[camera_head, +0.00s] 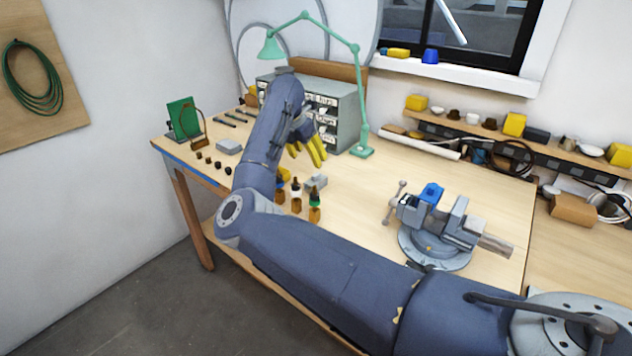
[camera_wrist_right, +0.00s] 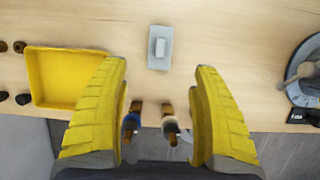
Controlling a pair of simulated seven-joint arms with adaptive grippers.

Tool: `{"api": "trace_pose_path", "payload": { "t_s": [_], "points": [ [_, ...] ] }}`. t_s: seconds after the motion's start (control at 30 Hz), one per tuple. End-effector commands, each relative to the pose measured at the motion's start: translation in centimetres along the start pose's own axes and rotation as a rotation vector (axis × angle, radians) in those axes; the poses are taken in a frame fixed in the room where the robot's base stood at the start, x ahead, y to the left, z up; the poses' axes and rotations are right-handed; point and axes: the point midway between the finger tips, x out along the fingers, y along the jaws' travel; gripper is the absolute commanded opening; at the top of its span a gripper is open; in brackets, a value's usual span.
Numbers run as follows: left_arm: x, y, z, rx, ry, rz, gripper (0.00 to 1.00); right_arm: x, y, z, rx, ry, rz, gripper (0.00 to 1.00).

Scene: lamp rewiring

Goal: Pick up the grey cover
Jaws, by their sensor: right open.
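The grey cover (camera_wrist_right: 159,48) lies on the table, seen in the right wrist view at top centre as a small light-grey block with a raised part. In the head view a grey block (camera_head: 317,181) that looks like it sits just behind the small bottles. My right gripper (camera_head: 308,153) has yellow fingers, which are open and empty, above the table behind the bottles. In the wrist view its fingers (camera_wrist_right: 160,115) are wide apart, and the cover shows beyond the tips, between them and not touched. My left gripper is not in view.
Small amber bottles (camera_head: 314,206) stand near the cover, close to the table's front edge. A yellow tray (camera_wrist_right: 48,101) is to the left. A vise (camera_head: 432,226) stands to the right. A green lamp (camera_head: 361,152) and drawer cabinet (camera_head: 349,118) stand behind.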

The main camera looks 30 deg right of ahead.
Motion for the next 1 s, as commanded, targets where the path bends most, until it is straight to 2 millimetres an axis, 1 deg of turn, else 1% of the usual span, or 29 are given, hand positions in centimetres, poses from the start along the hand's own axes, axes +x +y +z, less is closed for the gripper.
{"api": "trace_pose_path", "payload": {
  "t_s": [0.03,0.1,0.23,0.4,0.57,0.9,1.0],
  "points": [
    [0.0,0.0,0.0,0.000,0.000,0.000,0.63,1.0,-0.1,0.0,-0.001,0.000,-0.003,0.65],
    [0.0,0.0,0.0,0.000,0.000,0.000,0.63,2.1,-0.1,0.0,-0.001,-0.001,-0.003,0.65],
    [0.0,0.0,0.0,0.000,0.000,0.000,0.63,3.8,-0.1,0.1,-0.002,-0.001,-0.003,0.65],
    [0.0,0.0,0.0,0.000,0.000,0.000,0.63,5.0,0.0,0.0,-0.002,-0.001,-0.001,0.65],
    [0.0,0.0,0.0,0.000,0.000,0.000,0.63,5.5,0.0,0.1,-0.002,-0.002,-0.001,0.65],
    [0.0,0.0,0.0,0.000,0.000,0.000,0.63,9.4,-0.1,0.1,-0.002,-0.002,-0.002,0.65],
    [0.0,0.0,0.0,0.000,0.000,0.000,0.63,10.1,-0.1,0.1,-0.001,-0.002,-0.003,0.65]
  ]
}}
